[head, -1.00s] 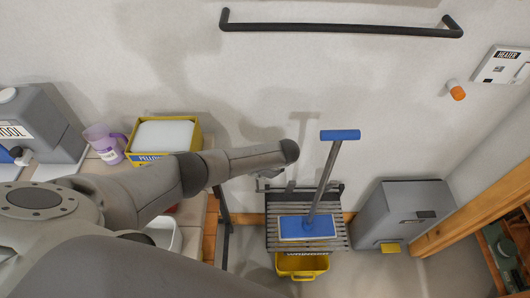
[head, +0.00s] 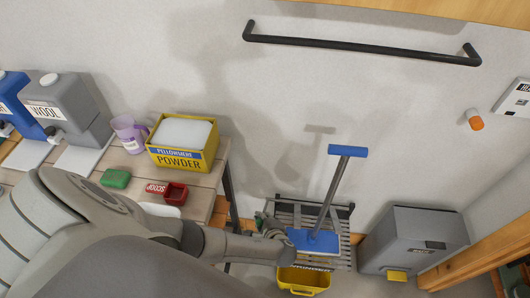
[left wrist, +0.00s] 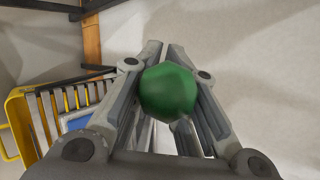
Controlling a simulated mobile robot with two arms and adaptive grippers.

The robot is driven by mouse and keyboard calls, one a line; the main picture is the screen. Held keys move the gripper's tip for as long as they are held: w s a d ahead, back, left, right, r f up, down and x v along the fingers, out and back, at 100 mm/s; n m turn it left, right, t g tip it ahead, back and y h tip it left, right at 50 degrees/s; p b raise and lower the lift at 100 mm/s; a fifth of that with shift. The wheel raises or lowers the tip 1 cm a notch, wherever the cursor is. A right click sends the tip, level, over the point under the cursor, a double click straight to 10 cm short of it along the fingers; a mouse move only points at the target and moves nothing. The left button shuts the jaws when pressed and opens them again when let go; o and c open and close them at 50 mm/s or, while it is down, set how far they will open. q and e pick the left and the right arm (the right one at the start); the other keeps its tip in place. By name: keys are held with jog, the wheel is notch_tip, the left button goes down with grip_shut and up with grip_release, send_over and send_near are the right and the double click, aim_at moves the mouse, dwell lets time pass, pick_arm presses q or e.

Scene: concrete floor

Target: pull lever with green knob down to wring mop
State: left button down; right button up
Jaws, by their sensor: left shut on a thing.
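The green knob (left wrist: 168,92) sits between the two fingers of my left gripper (left wrist: 172,84) in the left wrist view, and the fingers are shut on it. In the head view the left gripper (head: 265,222) is at the left side of the slatted wringer (head: 343,225), and only a little green shows there. The lever's shaft is mostly hidden. The mop (head: 334,185) with a blue grip and blue head leans with its head on the slats. A yellow bucket (head: 303,282) is under the wringer. My right gripper is not in view.
A table (head: 200,208) at the left holds a yellow powder box (head: 182,158), a purple jug (head: 129,134), a red scoop (head: 175,193) and grey and blue containers. A grey pedal bin (head: 415,240) stands right of the wringer. A black rail (head: 360,47) crosses the wall.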

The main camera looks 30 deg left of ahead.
pick_arm(q)
jog(key=s+d+f+t+y+b, duration=0.1)
jog(key=s+f+t+b, duration=0.1)
jog(key=f+b, duration=0.3)
jog(key=s+d+f+n+t+y+b, duration=0.1)
jog(key=f+b, duration=0.4)
jog(key=b, duration=0.5)
jog(key=s+d+t+y, duration=0.1)
jog(key=s, duration=0.1)
jog(key=shift+s+f+n+b, duration=0.3)
jog(key=shift+s+f, duration=0.05)
jog(key=shift+f, duration=0.05)
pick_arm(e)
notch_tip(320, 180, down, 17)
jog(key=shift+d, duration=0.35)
pick_arm(q)
jog(key=shift+d, duration=0.15)
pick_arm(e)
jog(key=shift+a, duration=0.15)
pick_arm(q)
jog(key=c, duration=1.6)
grip_release()
jog(key=shift+o, duration=0.4)
jog(key=shift+t, duration=0.3)
jog(key=v, duration=1.2)
